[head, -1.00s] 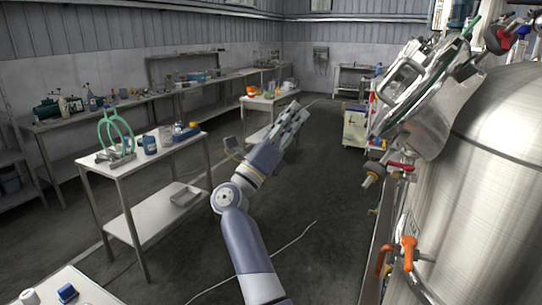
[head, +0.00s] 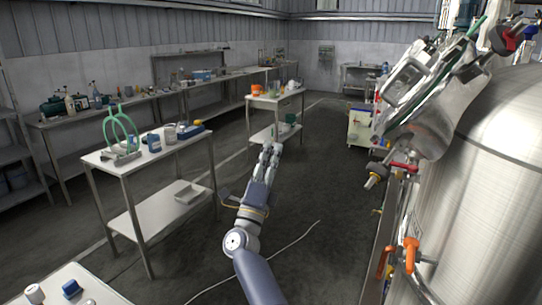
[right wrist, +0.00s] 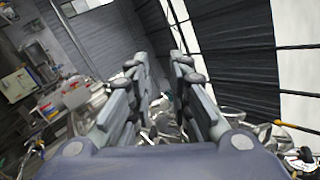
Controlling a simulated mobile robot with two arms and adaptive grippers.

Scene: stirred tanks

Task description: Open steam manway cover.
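The steam manway cover (head: 408,80) is a metal lid with a frame-like handle, tilted on the upper left side of the large steel tank (head: 490,150). It sits against the manway neck (head: 440,115); from here I cannot tell whether a gap is left between them. My right gripper (head: 271,150) is in mid-air over the floor, well to the left of the cover and apart from it. In the right wrist view its two fingers (right wrist: 162,88) stand apart with nothing between them. My left gripper is not in view.
An orange-handled valve (head: 410,250) and a red-handled valve (head: 402,167) stick out from the tank's left side. A white table (head: 130,160) with a green stand is on the left. The floor between is open, with a cable (head: 285,245) on it.

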